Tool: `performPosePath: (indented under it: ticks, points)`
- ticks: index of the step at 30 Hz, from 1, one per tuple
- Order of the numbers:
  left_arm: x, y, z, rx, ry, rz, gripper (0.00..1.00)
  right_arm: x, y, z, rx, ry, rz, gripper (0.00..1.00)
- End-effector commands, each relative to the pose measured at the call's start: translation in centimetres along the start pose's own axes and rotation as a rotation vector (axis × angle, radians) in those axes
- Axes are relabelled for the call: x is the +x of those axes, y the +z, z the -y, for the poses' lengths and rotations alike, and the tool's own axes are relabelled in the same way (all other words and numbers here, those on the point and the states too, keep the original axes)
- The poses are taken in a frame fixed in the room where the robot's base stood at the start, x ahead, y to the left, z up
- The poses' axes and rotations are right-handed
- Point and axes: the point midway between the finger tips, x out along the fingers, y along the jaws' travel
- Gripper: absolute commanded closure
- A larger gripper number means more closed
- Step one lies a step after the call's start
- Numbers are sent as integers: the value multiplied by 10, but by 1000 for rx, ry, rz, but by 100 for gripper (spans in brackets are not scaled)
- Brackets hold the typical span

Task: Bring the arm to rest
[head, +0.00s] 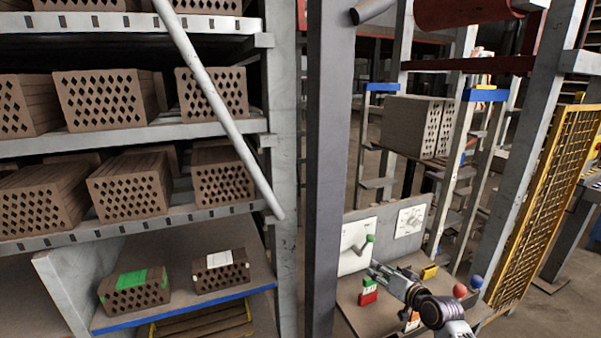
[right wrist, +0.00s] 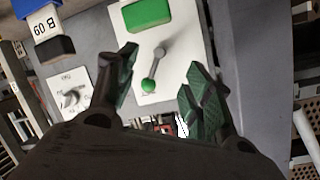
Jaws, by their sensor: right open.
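My right arm (head: 440,310) comes in at the lower right of the head view. My right gripper (head: 378,271) hangs over the small work table, in front of the white lever panel (head: 352,258). In the right wrist view, my right gripper (right wrist: 162,62) has its two green-padded fingers spread apart with nothing between them but the view of the panel behind. The lever with a green knob (right wrist: 149,86) shows beyond the fingers, apart from them as far as I can tell. My left gripper is not in view.
A dial panel (head: 411,220) stands right of the lever. A grey post (head: 325,170) and brick racks (head: 130,133) stand left.

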Motion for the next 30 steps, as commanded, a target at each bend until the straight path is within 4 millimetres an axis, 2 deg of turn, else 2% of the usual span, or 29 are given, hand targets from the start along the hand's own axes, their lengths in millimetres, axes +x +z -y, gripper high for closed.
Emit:
performPosePath:
  ticks: [1, 6, 15, 24, 30]
  points:
    - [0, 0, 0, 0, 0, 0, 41, -5, 17, 3, -21, 10, 36, 49]
    - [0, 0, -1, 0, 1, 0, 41, -28, 74, 10, -113, 56, 173, 49]
    - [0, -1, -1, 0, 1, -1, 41, -86, 158, 15, -260, 149, 409, 49]
    - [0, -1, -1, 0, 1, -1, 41, -161, 217, 16, -372, 253, 631, 49]
    - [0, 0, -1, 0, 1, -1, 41, -200, 235, 16, -413, 306, 731, 49]
